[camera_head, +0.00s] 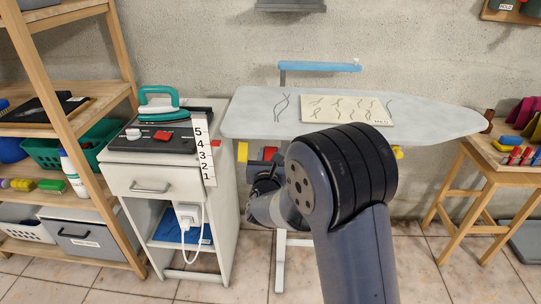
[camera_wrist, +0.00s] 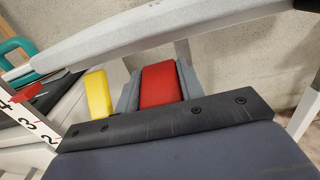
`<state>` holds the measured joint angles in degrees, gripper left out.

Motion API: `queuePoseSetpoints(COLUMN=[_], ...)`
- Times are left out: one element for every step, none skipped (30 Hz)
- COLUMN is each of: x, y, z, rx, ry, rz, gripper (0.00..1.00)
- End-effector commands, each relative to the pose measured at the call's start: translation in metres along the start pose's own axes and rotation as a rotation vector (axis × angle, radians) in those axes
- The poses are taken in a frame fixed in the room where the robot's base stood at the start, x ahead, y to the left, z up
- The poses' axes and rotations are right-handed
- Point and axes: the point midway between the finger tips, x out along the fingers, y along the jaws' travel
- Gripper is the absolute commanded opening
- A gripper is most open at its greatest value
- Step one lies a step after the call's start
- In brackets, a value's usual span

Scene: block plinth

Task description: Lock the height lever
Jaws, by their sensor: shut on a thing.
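The ironing board (camera_head: 250,112) stands level along the wall on pale legs. Under it, a red lever-like block (camera_wrist: 160,85) sits between the two grey fingers of my gripper (camera_wrist: 158,92), which are shut on it. I cannot tell for sure that this is the height lever. A yellow block (camera_wrist: 97,94) is just left of the fingers, apart from them. In the head view my gripper (camera_head: 264,172) is partly hidden by my arm, with the red block (camera_head: 269,152) showing above it.
A cabinet (camera_head: 150,182) with a teal iron (camera_head: 160,103) on top is close on the left. A wooden shelf (camera_head: 100,200) is beyond it. A patterned cloth (camera_head: 345,109) lies on the board. A wooden stool (camera_head: 460,165) with coloured items stands right.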

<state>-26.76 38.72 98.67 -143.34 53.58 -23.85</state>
Motion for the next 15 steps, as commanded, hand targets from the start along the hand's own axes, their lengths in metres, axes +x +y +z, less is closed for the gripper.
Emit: queuePoseSetpoints(x=[-0.0001,-0.0001,-0.0001,-0.0001,0.0000,-0.0001,-0.0001,-0.0002,-0.0003,-0.0004,-0.0004,-0.0004,-0.0005,-0.0005,-0.0006], y=[0.0000,0.0000,0.0000,-0.0001,-0.0002,-0.0002,-0.0002,-0.0003,-0.0002,-0.0003,-0.0004,-0.0003,-0.0004,-0.0003,-0.0002], z=[0.0000,0.0000,0.0006,0.0016,0.0031,0.0049,0.0063,0.0072,0.0082,0.0085,0.0087,0.0086,0.0083,0.0078,0.0073], rx=[0.000,0.000,0.000,0.000,0.001,0.001,0.001,0.001,0.001,0.002,0.001,0.000,0.001,0.001,0.001], ry=[0.000,0.000,0.002,0.006,0.013,0.029,0.044,0.061,0.082,0.099,0.114,0.130,0.141,0.150,0.156], rz=[0.000,0.000,0.000,-0.001,-0.001,-0.001,-0.001,-0.001,-0.001,-0.001,-0.001,-0.001,-0.001,-0.001,0.000], gripper=[0.14,0.14,0.14,0.14,0.14,0.14,0.14,0.14,0.14,0.14,0.14,0.14,0.14,0.14,0.14])
